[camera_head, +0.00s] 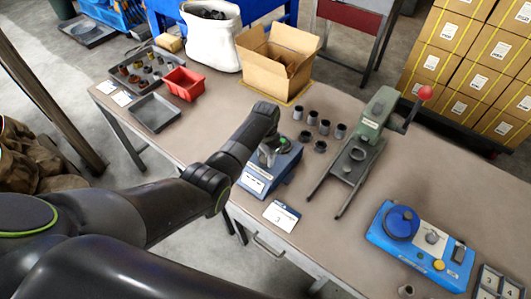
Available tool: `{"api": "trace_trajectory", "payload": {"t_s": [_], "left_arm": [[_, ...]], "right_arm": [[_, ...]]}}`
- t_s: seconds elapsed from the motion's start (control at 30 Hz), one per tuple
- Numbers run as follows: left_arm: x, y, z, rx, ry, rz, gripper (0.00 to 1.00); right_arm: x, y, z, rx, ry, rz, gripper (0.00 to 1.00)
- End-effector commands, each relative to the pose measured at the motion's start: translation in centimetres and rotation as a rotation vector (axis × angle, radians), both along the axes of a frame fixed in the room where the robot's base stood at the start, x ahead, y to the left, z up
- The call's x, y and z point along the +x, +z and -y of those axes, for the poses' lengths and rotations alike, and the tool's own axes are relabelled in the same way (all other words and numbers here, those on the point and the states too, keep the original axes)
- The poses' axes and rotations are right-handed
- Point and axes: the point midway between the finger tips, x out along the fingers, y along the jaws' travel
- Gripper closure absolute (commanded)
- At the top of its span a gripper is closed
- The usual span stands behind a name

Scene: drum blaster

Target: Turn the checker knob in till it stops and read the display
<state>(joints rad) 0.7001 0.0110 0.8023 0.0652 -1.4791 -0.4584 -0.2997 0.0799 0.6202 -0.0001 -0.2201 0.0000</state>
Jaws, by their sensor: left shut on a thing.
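The checker, a small blue-grey device (255,182) with a white label on its front, stands at the table's near edge. My left arm reaches over it from the left. My left gripper (268,152) points down at the top of the checker and is shut on what appears to be its knob. The knob is mostly hidden by the gripper, and its turn cannot be told. A small green spot (284,149) shows beside the fingers. No reading can be made out on the checker. My right gripper is not in view.
Several dark cylinders (325,127) stand right of the checker, near a green press (377,112) with a red-knobbed lever. A blue machine (405,250) sits at the right. A card (281,215) lies in front. A cardboard box (263,74) and red bin (183,83) stand behind.

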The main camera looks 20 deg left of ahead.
Motion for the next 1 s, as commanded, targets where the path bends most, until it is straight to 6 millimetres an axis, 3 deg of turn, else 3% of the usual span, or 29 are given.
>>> {"api": "trace_trajectory", "payload": {"t_s": [0.5, 1.0], "left_arm": [[0.1, 0.2, 0.0, -0.001, -0.368, 0.002, 0.82], [0.1, 0.1, 0.1, -0.001, -0.461, 0.004, 0.82]], "right_arm": [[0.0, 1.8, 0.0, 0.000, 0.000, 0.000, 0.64], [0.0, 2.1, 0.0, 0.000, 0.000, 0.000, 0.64]]}}
